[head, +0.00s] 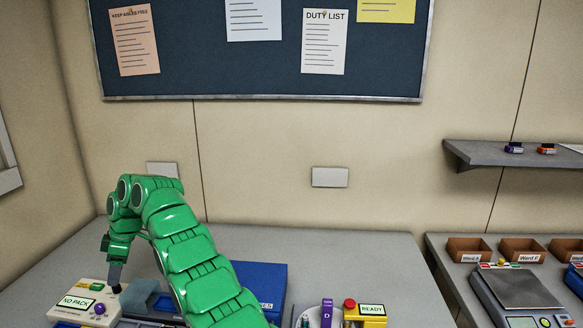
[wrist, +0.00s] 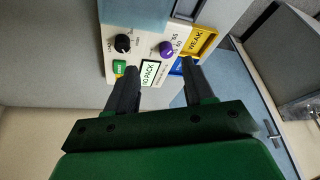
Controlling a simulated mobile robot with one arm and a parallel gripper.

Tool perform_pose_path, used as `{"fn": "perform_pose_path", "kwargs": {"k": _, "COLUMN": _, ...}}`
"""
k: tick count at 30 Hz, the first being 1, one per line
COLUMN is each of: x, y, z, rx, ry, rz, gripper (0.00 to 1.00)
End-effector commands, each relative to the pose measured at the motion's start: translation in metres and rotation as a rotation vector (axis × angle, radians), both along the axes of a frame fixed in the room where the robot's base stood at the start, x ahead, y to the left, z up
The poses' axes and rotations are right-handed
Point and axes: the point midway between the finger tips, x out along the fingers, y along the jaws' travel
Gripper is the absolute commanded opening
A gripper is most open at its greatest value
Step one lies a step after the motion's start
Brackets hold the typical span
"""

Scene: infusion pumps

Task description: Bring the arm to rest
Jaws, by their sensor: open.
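My green arm reaches from the bottom of the head view up and over to the left, bent downward at its end. My gripper (head: 114,285) points down at the pale pump (head: 72,303) with the "NO PACK" display. In the wrist view my gripper (wrist: 160,66) is open, its two dark fingers apart with nothing held between them. The pump (wrist: 145,35) lies just beyond the fingertips, with a black knob, a purple knob and a green button. Whether the fingers touch the pump cannot be told.
A blue box (head: 270,278) stands behind my arm. A yellow "READY" unit (head: 373,311) is at the front right of the grey table (head: 385,265). A side bench holds brown bins (head: 468,250) and a scale (head: 518,288). A shelf (head: 490,154) juts from the wall.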

Motion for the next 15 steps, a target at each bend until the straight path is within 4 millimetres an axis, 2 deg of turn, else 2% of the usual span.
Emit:
{"fn": "perform_pose_path", "kwargs": {"k": 1, "x": 0.008, "y": -0.011, "z": 0.011, "rx": -0.007, "ry": 0.002, "rz": -0.034, "gripper": 0.53}}
{"fn": "perform_pose_path", "kwargs": {"k": 6, "x": 0.027, "y": -0.048, "z": 0.032, "rx": -0.041, "ry": 0.021, "rz": -0.145, "gripper": 0.53}}
{"fn": "perform_pose_path", "kwargs": {"k": 15, "x": 0.05, "y": -0.117, "z": 0.066, "rx": -0.097, "ry": 0.052, "rz": -0.339, "gripper": 0.53}}
